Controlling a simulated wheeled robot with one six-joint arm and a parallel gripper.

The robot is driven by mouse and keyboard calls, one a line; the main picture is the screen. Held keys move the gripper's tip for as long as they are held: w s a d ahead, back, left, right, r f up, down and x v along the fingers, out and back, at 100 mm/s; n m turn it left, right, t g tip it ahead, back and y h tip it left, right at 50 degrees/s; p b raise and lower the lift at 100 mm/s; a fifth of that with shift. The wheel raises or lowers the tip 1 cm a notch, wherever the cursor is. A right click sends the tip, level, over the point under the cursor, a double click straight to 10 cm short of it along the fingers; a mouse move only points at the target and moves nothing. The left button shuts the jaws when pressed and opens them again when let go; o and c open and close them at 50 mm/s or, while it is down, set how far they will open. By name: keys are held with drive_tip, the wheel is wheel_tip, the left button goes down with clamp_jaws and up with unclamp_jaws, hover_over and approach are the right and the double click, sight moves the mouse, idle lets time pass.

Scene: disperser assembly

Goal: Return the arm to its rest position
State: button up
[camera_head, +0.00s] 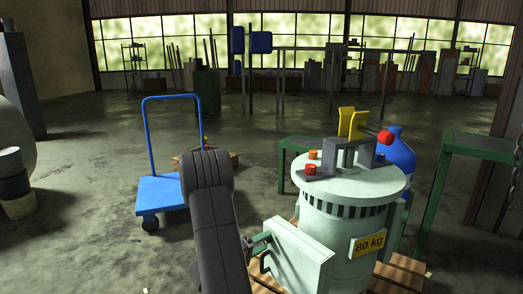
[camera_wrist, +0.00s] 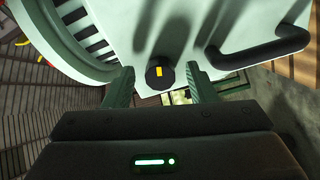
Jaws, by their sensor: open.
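My gripper (camera_wrist: 160,70) is open, with its two green fingers apart on either side of a black round knob (camera_wrist: 160,75) with a yellow mark. The knob sits at the edge of a pale green panel (camera_wrist: 150,30); I cannot tell whether the fingers touch it. In the head view, my dark arm reaches down to the left of the pale green disperser (camera_head: 335,205), and a green finger (camera_head: 259,241) shows beside its panel (camera_head: 300,255). The rest of the gripper is hidden there.
A black bar handle (camera_wrist: 260,45) stands out from the panel at right. The disperser stands on a wooden pallet (camera_head: 400,272). A blue cart (camera_head: 165,192) is left of my arm, a green table (camera_head: 480,146) at right. Floor between cart and back wall is mostly clear.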

drive_tip(key=shift+a, duration=0.1)
drive_tip(key=p+v, duration=0.3)
drive_tip(key=v, duration=1.1)
drive_tip(key=b+x, duration=0.3)
drive_tip(key=x, duration=1.1)
drive_tip(key=shift+f, duration=0.1)
drive_tip(key=shift+n, duration=0.3)
drive_tip(key=n, duration=0.4)
drive_tip(key=shift+r+n, duration=0.2)
drive_tip(key=shift+n, duration=0.1)
drive_tip(key=n, duration=0.3)
drive_tip(key=shift+r+p, duration=0.1)
drive_tip(key=shift+p, duration=0.3)
drive_tip(key=n+p, duration=0.4)
drive_tip(key=shift+r, duration=0.25)
drive_tip(key=n+p, duration=0.3)
drive_tip(key=shift+w+f, duration=0.1)
drive_tip(key=shift+f, duration=0.05)
